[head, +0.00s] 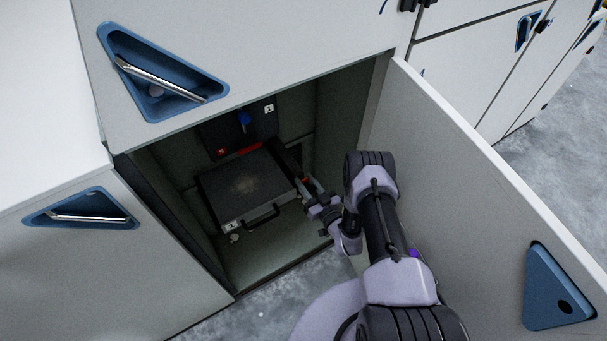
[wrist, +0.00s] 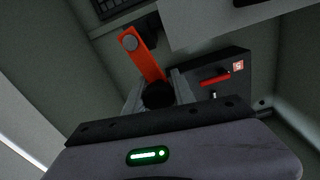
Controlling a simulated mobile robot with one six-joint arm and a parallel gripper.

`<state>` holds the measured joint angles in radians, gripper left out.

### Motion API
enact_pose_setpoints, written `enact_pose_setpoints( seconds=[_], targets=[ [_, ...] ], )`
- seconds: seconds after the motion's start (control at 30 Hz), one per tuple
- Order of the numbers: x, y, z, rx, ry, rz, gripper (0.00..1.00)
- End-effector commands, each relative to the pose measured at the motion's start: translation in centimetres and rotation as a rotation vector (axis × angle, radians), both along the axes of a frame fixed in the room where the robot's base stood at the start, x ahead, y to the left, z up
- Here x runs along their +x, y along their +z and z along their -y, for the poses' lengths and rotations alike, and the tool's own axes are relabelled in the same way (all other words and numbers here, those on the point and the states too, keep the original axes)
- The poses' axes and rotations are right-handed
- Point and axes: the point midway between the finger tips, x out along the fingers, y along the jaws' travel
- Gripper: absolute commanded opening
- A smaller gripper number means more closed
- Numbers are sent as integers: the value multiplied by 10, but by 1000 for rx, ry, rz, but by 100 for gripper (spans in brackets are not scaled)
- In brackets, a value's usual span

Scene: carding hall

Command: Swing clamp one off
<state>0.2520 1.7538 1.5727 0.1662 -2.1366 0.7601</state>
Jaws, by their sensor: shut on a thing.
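In the wrist view, an orange-red clamp lever (wrist: 148,62) runs from a round pivot at its upper end down to a black knob (wrist: 157,95). My gripper (wrist: 158,92) is shut on the knob, with a finger on either side of it. In the head view my gripper (head: 311,186) is inside the open cabinet, at the right side of a dark-topped box (head: 243,187) with a black front handle. The held lever is mostly hidden there. I cannot read a number on it.
The cabinet door (head: 455,185) stands open to the right of my arm. A back panel (head: 262,128) carries a blue knob (head: 244,121) and a white label marked 1. A red bar (head: 250,149) sits behind the box.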

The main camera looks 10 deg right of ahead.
Motion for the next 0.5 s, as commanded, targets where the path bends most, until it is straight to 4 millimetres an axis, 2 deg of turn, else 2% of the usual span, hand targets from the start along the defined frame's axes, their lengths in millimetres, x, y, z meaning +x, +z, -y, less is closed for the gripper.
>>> enact_pose_setpoints(
  seconds=[0.2,0.23,0.3,0.33,0.5],
  targets=[
    [2,1,-1,-1,5,6,0],
    [2,1,-2,-1,5,6,33],
    [2,1,-2,-1,5,6,46],
    [2,1,-2,-1,5,6,50],
    [2,1,-1,-1,3,5,50]
  ],
)
